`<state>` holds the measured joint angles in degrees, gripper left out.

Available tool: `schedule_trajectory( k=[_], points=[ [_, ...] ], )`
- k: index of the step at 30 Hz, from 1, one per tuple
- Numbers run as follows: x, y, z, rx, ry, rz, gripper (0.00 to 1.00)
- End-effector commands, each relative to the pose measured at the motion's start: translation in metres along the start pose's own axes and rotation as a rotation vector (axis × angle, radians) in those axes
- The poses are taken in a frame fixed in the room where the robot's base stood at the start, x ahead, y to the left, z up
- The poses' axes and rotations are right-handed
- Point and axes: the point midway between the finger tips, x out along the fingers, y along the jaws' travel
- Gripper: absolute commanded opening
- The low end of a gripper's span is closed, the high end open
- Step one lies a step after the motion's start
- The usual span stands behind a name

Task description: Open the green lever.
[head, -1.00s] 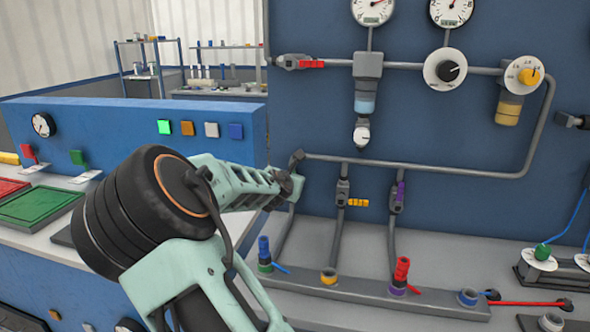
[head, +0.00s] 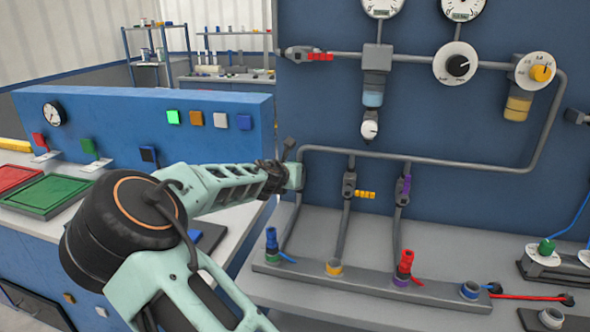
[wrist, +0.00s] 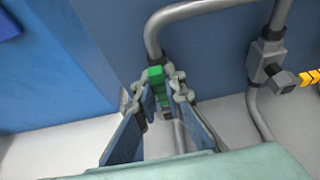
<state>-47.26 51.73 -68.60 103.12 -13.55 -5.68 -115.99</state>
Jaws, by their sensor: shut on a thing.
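The green lever (wrist: 156,76) is a segmented green handle in the wrist view, beside the left vertical pipe below its bend. My gripper (wrist: 163,90) has its two blue-grey fingers on either side of the lever, closed on it. Part of the lever shows above and between the fingertips; its joint with the valve is hidden by the fingers. In the head view, my gripper (head: 294,176) is at the left pipe, mostly behind my arm, and the green lever cannot be seen.
Next to it on the right is a valve with a yellow lever (head: 365,195), also in the wrist view (wrist: 308,78). Farther right is a purple lever (head: 406,187). A red lever (head: 320,57) sits on the upper pipe. The rail (head: 375,288) with coloured fittings runs below.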

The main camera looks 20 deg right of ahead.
Motion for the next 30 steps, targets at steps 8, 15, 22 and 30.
schedule_trajectory(
  k=[8, 15, 22, 30],
  points=[
    [0.000, 0.001, 0.001, -0.002, -0.002, 0.003, 0.28],
    [-0.002, 0.001, 0.000, -0.001, -0.001, 0.002, 0.28],
    [-0.025, 0.002, 0.000, -0.002, -0.001, 0.004, 0.28],
    [-0.068, 0.002, 0.000, -0.002, -0.001, 0.005, 0.28]
  ],
)
